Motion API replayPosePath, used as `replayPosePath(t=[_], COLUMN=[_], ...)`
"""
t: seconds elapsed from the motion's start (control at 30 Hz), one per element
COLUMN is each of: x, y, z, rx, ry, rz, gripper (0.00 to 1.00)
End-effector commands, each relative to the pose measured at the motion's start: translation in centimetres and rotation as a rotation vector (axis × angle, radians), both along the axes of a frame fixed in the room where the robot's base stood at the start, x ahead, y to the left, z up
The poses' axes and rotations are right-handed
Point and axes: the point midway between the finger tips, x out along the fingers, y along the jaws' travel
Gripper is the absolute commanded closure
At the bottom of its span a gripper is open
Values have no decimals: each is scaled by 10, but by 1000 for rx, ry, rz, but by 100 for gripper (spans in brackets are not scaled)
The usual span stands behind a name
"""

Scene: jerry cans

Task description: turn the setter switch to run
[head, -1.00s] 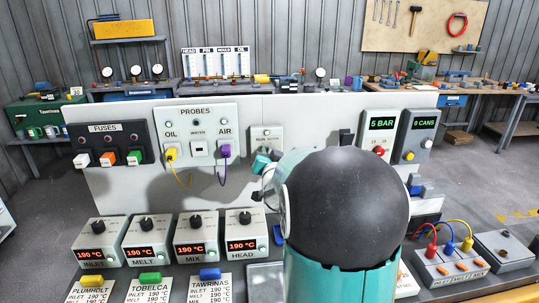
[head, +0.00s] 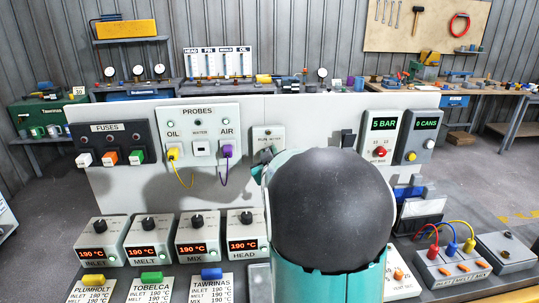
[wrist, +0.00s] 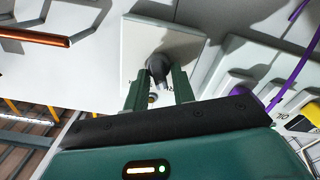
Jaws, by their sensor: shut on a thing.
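The setter switch is a black knob (wrist: 158,68) on a pale plate (wrist: 185,45) in the wrist view. In the head view its small white box (head: 268,132) is on the upright panel, right of the probes plate, with lettering partly hidden. My gripper (wrist: 160,88) has its two green fingers on either side of the knob and is shut on it. The knob's pointer leans down and to the right in the wrist view. In the head view my arm's dark dome and teal links cover most of the gripper and the knob.
The probes plate (head: 199,133) with yellow and purple plugs is left of the switch. The 5 BAR box (head: 381,137) and the cans counter (head: 417,136) are to its right. Several 190 °C dial boxes (head: 148,240) stand below left. Cabled sockets (head: 452,262) are lower right.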

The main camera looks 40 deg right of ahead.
Motion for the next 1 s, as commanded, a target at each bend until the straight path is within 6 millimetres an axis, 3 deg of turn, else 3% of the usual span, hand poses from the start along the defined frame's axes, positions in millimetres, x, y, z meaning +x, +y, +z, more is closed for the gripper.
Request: replayPosePath(t=[0.73, 0.77, 0.83, 0.87, 1.0], x=[0, 0, 0, 0, 0], y=[1, 1, 1, 1, 1], z=[-1, -1, -1, -1, -1], rx=[-84, -84, -84, -84, -84], ry=[60, 60, 59, 59, 59], rz=[0, 0, 0, 0, 0], gripper=[98, 71, 57, 53, 53])
